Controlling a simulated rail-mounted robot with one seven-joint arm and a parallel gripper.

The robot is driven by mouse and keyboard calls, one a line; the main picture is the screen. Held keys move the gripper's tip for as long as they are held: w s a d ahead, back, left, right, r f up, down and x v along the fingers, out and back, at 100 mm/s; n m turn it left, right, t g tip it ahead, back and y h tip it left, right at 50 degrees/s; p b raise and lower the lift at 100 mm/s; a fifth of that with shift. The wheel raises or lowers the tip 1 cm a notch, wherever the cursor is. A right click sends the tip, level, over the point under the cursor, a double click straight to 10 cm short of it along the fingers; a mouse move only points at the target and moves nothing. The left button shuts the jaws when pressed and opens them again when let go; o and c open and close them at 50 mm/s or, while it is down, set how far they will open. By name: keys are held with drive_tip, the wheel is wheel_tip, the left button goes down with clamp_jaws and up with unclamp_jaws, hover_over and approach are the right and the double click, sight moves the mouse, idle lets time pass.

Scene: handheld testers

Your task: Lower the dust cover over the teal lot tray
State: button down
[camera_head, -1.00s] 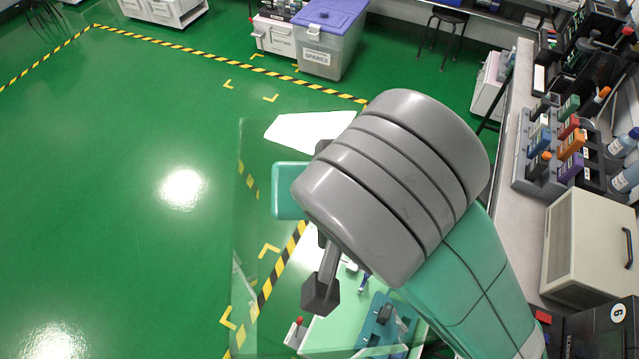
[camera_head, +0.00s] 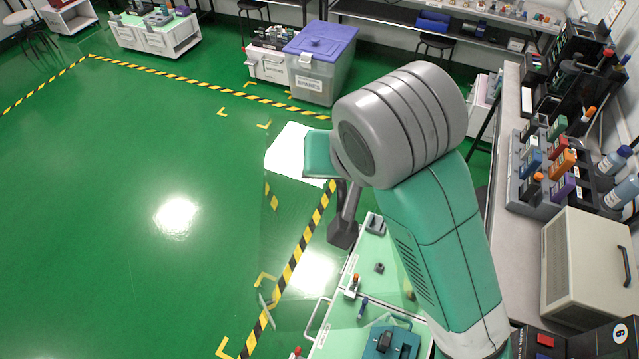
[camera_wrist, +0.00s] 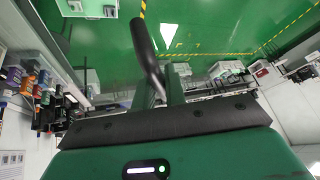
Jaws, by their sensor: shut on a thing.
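The dust cover (camera_head: 295,205) is a clear, nearly invisible sheet or shell over the floor at the left edge of the bench, with bright patches showing in its area. In the wrist view my gripper (camera_wrist: 160,85) shows a dark curved bar between hand and camera background. The teal lot tray (camera_head: 378,345) with a dark item in it lies on the pale bench at the bottom, below and right of my gripper, uncovered.
On the pale green bench are a red-topped bottle (camera_head: 352,287), a blue item (camera_head: 363,308) and small dark parts. A counter with tester racks (camera_head: 545,165) and a beige cabinet (camera_head: 590,265) runs along the right. A lidded spares bin (camera_head: 320,65) stands behind. The floor at left is clear.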

drive_tip(key=w+d+f+m+h, duration=0.1)
drive_tip(key=w+d+f+m, duration=0.15)
drive_tip(key=d+f, duration=0.75)
drive_tip(key=w+d+f+m+h, duration=0.1)
drive_tip(key=w+d+f, duration=0.35)
drive_tip(key=f, duration=0.85)
drive_tip(key=s+d+f, duration=0.2)
drive_tip(key=s+f, duration=0.4)
drive_tip(key=f, duration=0.4)
drive_tip(key=s+d+f+m, duration=0.1)
drive_tip(key=s+d+f, duration=0.1)
drive_tip(key=s+f, duration=0.5)
drive_tip(key=s+d+f+h, duration=0.1)
drive_tip(key=s+d+f, duration=0.2)
drive_tip(key=f, duration=1.1)
drive_tip(key=s, duration=0.3)
drive_tip(key=shift+s+m+p, duration=0.2)
drive_tip(key=shift+m+p, duration=0.15)
drive_tip(key=shift+p, duration=0.05)
